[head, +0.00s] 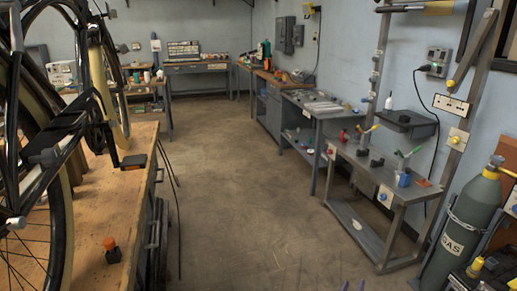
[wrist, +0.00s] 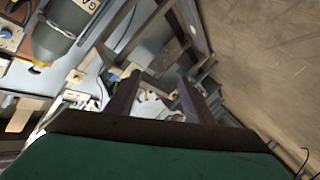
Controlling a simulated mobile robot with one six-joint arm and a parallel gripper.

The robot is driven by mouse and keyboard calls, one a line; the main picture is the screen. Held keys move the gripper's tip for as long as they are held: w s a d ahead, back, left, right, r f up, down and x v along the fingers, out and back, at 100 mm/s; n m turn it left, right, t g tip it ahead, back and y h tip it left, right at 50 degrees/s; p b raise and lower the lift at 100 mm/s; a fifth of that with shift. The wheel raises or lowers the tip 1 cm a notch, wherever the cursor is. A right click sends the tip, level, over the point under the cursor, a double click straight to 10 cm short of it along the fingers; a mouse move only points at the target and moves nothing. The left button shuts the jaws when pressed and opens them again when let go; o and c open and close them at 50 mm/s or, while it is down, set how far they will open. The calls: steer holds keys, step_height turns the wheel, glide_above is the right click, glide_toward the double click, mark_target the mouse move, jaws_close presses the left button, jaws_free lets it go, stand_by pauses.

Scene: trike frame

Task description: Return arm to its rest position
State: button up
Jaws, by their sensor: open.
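My gripper (wrist: 158,95) shows in the wrist view as two dark purple fingers, set apart with nothing between them. The broad dark green and black body behind them fills the bottom of that view. The rest of my arm is out of the head view. The wrist view is strongly tilted, and the fingers point toward the workbench and gas cylinder side.
A grey gas cylinder (head: 468,215) stands at the right, also in the wrist view (wrist: 66,30). A metal workbench (head: 372,180) stands left of it. A wooden bench (head: 110,200) with a trike frame (head: 70,120) fills the left. The floor (head: 235,170) between is clear.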

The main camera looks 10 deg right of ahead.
steer(key=w+a+f+n+y+p, duration=0.2)
steer(key=a+y, duration=0.3)
steer(key=a, duration=0.8)
steer(key=w+a+f+n+y+p, duration=0.1)
steer(key=a+f+n+y+p, duration=0.2)
steer(key=a, duration=1.1)
steer(key=s+a+f+n+g+y+p, duration=0.15)
steer(key=s+a+g+y, duration=0.35)
steer(key=s+a, duration=0.55)
steer(key=s+a+r+m+g+h, duration=0.1)
steer(key=s+m+g, duration=0.3)
steer(key=s+g, duration=0.7)
steer(key=s+r, duration=0.1)
steer(key=s, duration=1.1)
steer(key=shift+s, duration=0.2)
